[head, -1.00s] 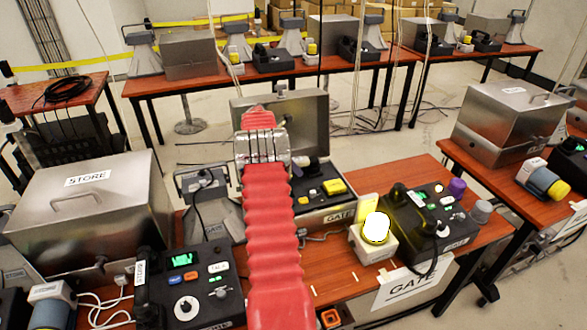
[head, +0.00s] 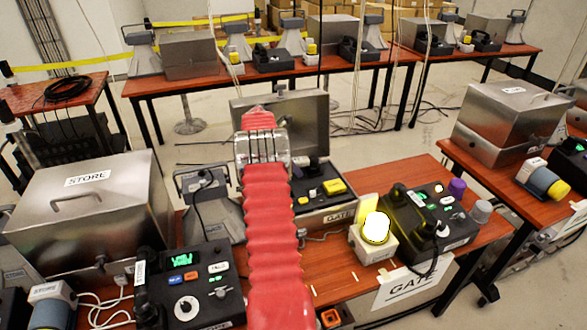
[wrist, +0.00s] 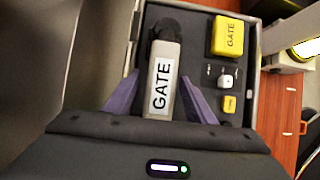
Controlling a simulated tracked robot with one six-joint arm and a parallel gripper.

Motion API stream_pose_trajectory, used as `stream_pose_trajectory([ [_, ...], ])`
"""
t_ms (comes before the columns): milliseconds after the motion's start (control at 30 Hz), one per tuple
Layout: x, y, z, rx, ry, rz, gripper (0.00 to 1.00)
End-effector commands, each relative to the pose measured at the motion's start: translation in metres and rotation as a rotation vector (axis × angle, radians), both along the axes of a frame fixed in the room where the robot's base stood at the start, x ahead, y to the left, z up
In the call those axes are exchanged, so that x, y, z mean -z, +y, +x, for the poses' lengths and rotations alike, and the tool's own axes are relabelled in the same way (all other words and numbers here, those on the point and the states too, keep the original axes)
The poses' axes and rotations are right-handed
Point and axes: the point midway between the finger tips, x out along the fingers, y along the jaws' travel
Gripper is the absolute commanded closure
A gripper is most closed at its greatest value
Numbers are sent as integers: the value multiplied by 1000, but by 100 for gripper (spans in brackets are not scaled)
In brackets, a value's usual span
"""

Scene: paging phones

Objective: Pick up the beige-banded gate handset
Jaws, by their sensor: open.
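The gate handset (wrist: 161,85) lies in the open gate case (wrist: 133,48) in the wrist view. It has a pale beige-grey body with a white GATE label and a dark far end. My gripper (wrist: 161,74) is open, with one purple finger on each side of the handset. I cannot tell whether the fingers touch it. The handset's near end is hidden behind the gripper body. In the head view the open metal gate case (head: 330,218) stands behind my red-sleeved arm, which covers its left part and most of the gripper.
Beside the handset, the case holds a yellow GATE block (wrist: 228,36) and small controls. Right of the case stand a lit yellow lamp (head: 376,228) and a black gate phone (head: 428,228). A closed STORE case (head: 90,205) and store phone (head: 190,290) are at left.

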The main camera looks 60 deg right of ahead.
Motion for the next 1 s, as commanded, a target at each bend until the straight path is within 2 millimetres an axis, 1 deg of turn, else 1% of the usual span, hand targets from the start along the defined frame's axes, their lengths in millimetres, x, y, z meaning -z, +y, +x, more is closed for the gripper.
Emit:
stream_pose_trajectory([
  [367, 1, 0, 0, 0, 0, 0, 50],
  [400, 1, 0, 0, 0, 0, 0, 51],
  [1000, 1, 0, 0, 0, 0, 0, 94],
])
